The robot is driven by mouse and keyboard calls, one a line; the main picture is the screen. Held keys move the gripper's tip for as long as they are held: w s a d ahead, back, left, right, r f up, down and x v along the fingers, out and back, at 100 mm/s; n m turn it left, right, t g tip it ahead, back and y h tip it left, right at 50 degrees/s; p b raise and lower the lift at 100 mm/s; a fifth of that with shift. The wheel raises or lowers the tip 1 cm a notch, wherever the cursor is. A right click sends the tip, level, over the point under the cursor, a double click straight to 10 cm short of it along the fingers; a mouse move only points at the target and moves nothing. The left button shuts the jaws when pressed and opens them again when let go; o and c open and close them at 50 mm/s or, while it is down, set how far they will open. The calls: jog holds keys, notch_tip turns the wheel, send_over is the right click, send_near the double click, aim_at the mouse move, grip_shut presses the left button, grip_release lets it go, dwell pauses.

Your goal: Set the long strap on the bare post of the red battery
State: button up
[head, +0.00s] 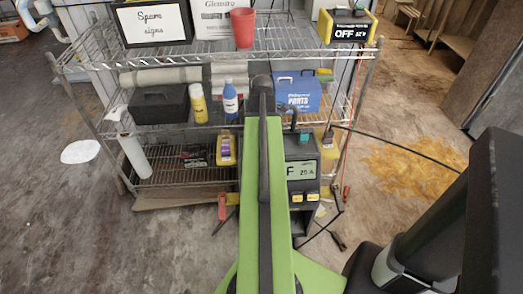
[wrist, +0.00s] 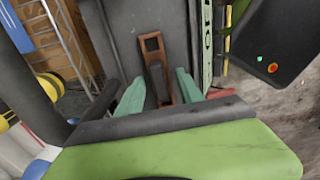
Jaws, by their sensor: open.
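My gripper (wrist: 160,92) is open in the wrist view, with two pale teal fingers spread apart. A copper-brown strip (wrist: 151,38), possibly the long strap, stands between and beyond the fingers, against a dark grey face. A dark piece covers its middle, and the fingers look apart from it. In the head view my green arm hides most of the area ahead, and I cannot make out the gripper. I cannot identify the red battery or its bare post in either view. A small red piece (wrist: 220,93) shows right of the fingers, but I cannot tell what it is.
A wire shelf rack (head: 180,57) stands ahead with a red cup (head: 243,28), a blue box (head: 298,92) and bottles. A dark charger (head: 302,172) with a lit display stands right of my arm. Cables hang at the right. Floor at left is mostly clear.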

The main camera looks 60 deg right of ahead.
jog(key=shift+f, duration=0.35)
grip_shut()
jog(key=shift+r+p, duration=0.5)
jog(key=shift+p, duration=0.15)
notch_tip(320, 180, up, 4)
jog(key=p, duration=0.4)
jog(key=s+r+p, duration=1)
jog(key=s, duration=0.1)
jog(key=shift+s+d, duration=0.3)
jog(key=shift+s, duration=0.05)
